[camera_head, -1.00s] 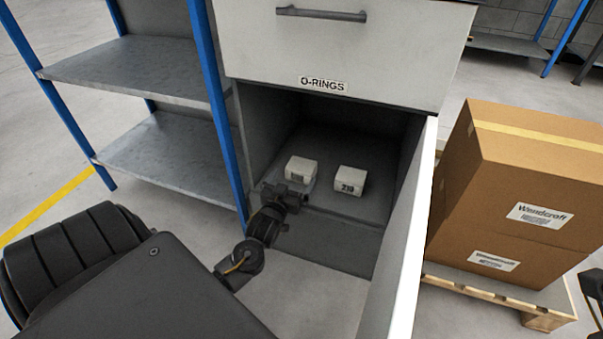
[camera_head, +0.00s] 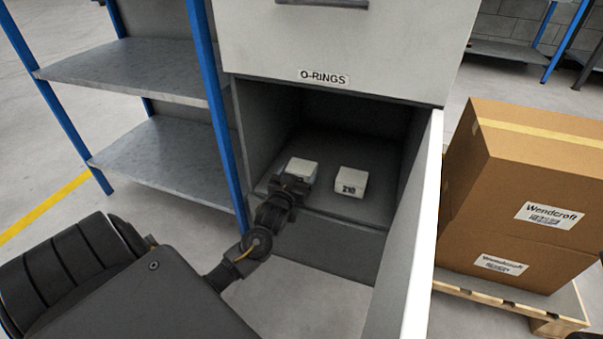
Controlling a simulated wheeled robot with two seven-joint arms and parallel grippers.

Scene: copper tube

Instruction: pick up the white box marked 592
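Two small white boxes sit on the floor of the open cabinet compartment. The left white box (camera_head: 302,168) has its front face hidden behind my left gripper, so its marking cannot be read. The right white box (camera_head: 351,182) is marked 210 on its front. My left gripper (camera_head: 294,182) is at the compartment's front edge, right in front of the left box, with its fingers toward the box. The fingers are too small and dark to tell whether they are open or touching the box. My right gripper is not in view.
The grey cabinet has an O-RINGS drawer (camera_head: 335,45) above the compartment. Its open door (camera_head: 408,235) stands to the right. A blue-posted shelf (camera_head: 160,150) is close on the left. Cardboard boxes (camera_head: 535,190) on a pallet (camera_head: 520,303) stand at the right.

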